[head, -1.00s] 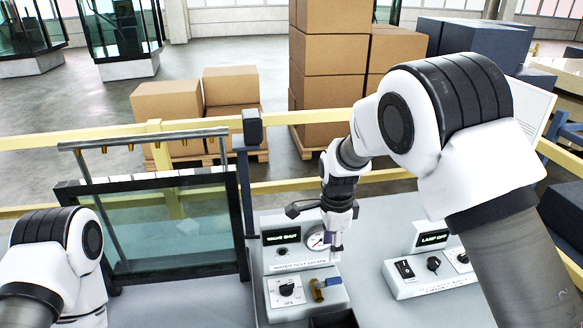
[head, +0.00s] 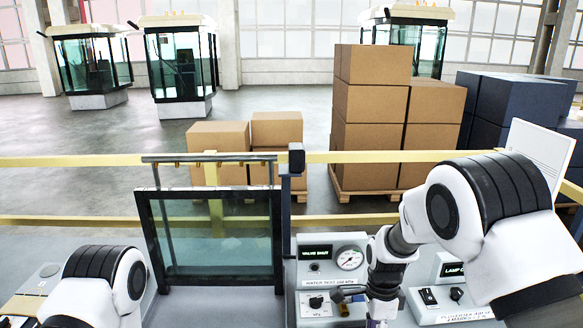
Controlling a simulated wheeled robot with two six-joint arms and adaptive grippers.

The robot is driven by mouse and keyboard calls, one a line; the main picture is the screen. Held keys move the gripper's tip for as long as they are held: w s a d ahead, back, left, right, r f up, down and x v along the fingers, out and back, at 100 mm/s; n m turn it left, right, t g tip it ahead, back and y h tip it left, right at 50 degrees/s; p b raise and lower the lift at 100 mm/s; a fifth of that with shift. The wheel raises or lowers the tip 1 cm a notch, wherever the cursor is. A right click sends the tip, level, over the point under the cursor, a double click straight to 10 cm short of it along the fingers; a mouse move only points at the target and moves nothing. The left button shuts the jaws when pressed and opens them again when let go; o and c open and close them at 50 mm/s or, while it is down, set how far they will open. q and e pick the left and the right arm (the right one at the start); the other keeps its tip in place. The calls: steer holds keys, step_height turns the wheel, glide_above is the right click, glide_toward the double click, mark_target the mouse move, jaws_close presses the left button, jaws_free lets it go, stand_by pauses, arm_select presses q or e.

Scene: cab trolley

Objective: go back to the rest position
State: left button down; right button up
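My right arm comes in from the right. Its wrist hangs down in front of the water test panel (head: 316,272), and my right gripper (head: 378,322) is cut off by the bottom edge. I cannot tell whether its fingers are open or shut, or whether it touches anything. My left arm shows only as a white and black joint at the lower left. My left gripper is outside the picture.
The panel has a "VALVE SHUT" display (head: 314,252), a gauge (head: 349,258) and a knob (head: 316,301). A lamp panel (head: 450,296) stands at the right. A framed glass pane (head: 215,235) stands left of centre. A yellow rail (head: 90,161) and stacked boxes (head: 370,105) are behind.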

steer(key=s+d+f+n, duration=0.2)
steer(key=s+f+n, duration=0.2)
steer(key=s+f, duration=0.5)
steer(key=s+d+f+n+g+b, duration=0.1)
steer(key=s+d+f+n, duration=0.25)
steer(key=s, duration=1.05)
steer(key=s+d+f+n, duration=0.2)
steer(key=s+f+n, duration=0.3)
steer(key=s+f, duration=0.45)
steer(key=w+r+n+t, duration=0.1)
steer(key=n, duration=0.1)
steer(key=w+r+n+t, duration=0.1)
steer(key=n, duration=0.2)
steer(key=shift+w+a+r+t, duration=0.15)
steer(key=shift+a+t, duration=0.05)
steer(key=shift+t, duration=0.1)
